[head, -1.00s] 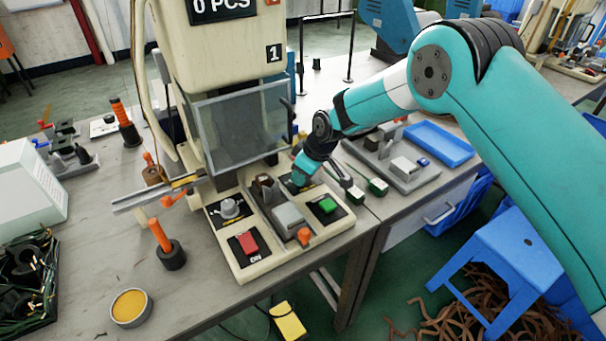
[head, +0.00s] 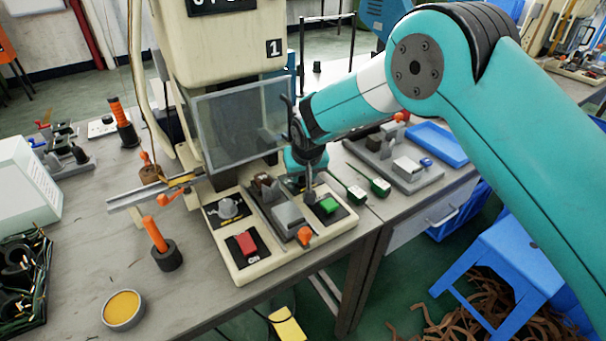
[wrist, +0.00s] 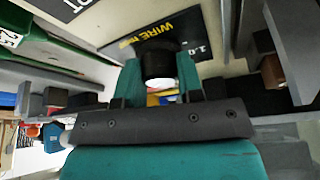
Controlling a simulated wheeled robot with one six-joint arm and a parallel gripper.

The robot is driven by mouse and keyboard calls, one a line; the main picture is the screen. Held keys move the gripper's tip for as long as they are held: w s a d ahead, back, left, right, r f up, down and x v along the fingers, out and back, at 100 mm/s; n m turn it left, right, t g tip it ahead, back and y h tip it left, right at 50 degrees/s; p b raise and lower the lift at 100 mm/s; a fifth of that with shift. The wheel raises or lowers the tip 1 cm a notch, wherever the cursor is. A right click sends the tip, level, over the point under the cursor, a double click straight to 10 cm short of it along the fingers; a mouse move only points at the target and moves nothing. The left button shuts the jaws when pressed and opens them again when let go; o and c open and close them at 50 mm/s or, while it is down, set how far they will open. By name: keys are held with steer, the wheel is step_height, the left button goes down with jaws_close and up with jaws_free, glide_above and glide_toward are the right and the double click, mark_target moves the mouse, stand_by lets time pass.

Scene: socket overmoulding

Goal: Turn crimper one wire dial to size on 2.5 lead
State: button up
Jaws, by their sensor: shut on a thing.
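Crimper one (head: 233,45) is the cream press marked 1, with a clear guard over its base. Its wire dial (wrist: 158,62) is a dark round knob on a black plate (wrist: 128,48) with yellow WIRE lettering and a white 1.0 mark. My gripper (wrist: 158,76) has its two teal fingers on either side of the knob, shut on it. In the head view my gripper (head: 309,188) is low over the base, behind the green button, and hides the dial. The dial's pointer and its 2.5 mark cannot be made out.
A grey knob (head: 228,208), a red switch (head: 246,243), a green button (head: 328,206) and a grey central block (head: 287,215) sit close together on the base. The guard (head: 240,122) hangs just left of my wrist. A blue tray (head: 440,143) lies to the right.

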steer(key=shift+m, duration=0.4)
steer(key=o, duration=0.9)
steer(key=v, duration=1.1)
steer(key=b+v, duration=0.1)
steer(key=v, duration=0.5)
steer(key=shift+a+r, duration=0.25)
